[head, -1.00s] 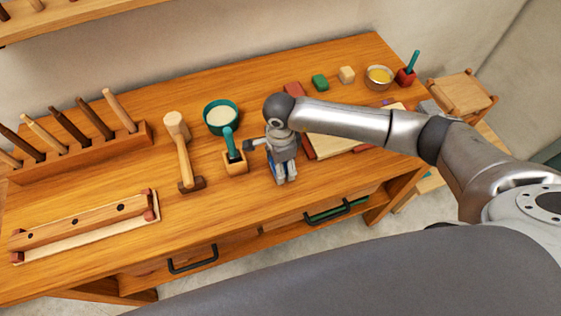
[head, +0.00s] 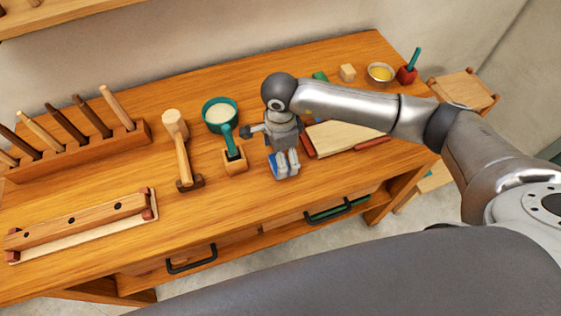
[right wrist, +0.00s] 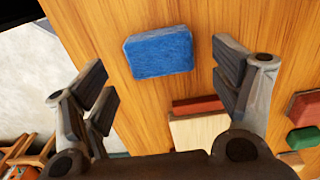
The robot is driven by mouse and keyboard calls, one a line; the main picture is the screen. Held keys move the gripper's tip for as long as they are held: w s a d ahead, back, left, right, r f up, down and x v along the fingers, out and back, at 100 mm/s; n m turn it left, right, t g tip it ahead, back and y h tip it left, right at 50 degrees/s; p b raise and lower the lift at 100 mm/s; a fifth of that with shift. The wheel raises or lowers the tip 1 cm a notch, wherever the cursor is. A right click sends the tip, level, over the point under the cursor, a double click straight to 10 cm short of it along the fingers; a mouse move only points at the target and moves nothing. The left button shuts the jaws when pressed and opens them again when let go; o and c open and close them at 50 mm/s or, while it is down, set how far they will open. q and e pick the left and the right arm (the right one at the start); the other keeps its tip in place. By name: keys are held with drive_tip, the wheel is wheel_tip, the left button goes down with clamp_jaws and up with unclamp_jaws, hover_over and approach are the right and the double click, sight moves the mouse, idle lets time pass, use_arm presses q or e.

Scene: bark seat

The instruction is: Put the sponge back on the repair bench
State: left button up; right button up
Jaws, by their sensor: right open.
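A blue sponge (right wrist: 160,52) with a rough top lies flat on the wooden repair bench (right wrist: 120,25) in the right wrist view. In the head view only a small part of the sponge (head: 272,162) shows beside my right fingers, low on the bench (head: 235,270) near its front edge. My right gripper (head: 286,168) is open and empty above the sponge. In the right wrist view the fingers of the right gripper (right wrist: 161,76) stand apart to either side, with a clear gap to the sponge. My left gripper is not in view.
A pale board (head: 340,137) with red strips lies right of my right gripper.

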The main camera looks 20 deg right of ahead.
wheel_tip(320, 180, up, 8)
drive_tip(key=b, duration=0.2)
drive_tip(key=shift+d, duration=0.1)
